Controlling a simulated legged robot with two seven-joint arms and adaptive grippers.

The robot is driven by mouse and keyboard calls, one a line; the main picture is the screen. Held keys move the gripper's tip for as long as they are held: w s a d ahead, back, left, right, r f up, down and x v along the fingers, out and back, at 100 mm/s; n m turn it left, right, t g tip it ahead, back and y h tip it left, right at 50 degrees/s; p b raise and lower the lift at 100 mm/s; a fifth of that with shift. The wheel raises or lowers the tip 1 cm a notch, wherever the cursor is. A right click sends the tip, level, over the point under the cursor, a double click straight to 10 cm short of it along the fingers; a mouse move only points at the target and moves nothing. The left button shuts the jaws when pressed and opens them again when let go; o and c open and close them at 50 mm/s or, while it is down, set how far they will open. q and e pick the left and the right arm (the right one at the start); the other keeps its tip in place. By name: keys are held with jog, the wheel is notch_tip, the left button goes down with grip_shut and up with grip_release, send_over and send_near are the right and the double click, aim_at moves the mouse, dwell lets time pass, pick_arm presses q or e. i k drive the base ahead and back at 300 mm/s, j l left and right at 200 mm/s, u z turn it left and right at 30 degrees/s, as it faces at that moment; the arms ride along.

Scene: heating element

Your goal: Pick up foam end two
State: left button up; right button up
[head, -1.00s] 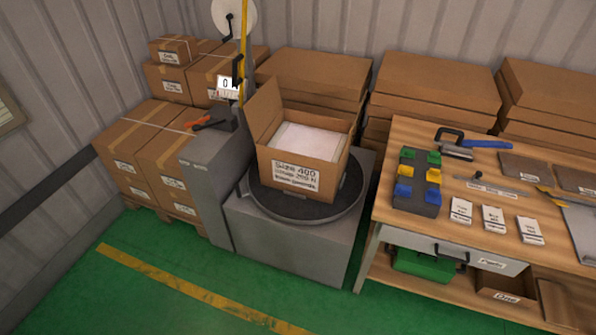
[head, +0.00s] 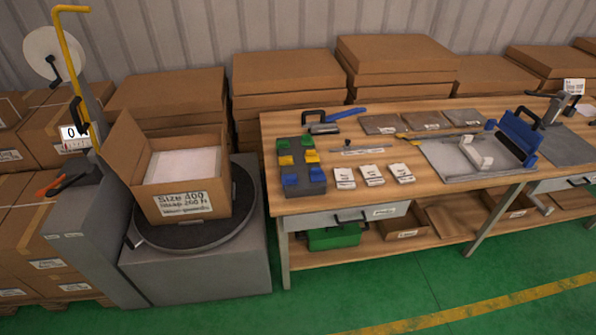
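No piece in view is clearly marked as foam end two. A small white, U-shaped block (head: 479,152) that may be a foam end stands on a grey plate (head: 447,165) on the workbench, beside a blue-handled fixture (head: 518,137). A pale piece (head: 541,204) shows low under the bench at the right; I cannot tell what it is. An open cardboard box (head: 187,205) labelled "Size 400" sits on a dark round turntable at the left, with a flat white item (head: 183,165) inside. Neither of my grippers is in view.
The wooden workbench (head: 300,205) holds a block with coloured clips (head: 302,178), white cards (head: 372,175), a blue-handled tool (head: 335,118) and grey plates. Stacked cartons (head: 290,85) line the wall behind. The green floor (head: 400,275) in front is clear.

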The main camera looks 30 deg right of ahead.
aim_at(482, 165)
jog(key=z, duration=1.65)
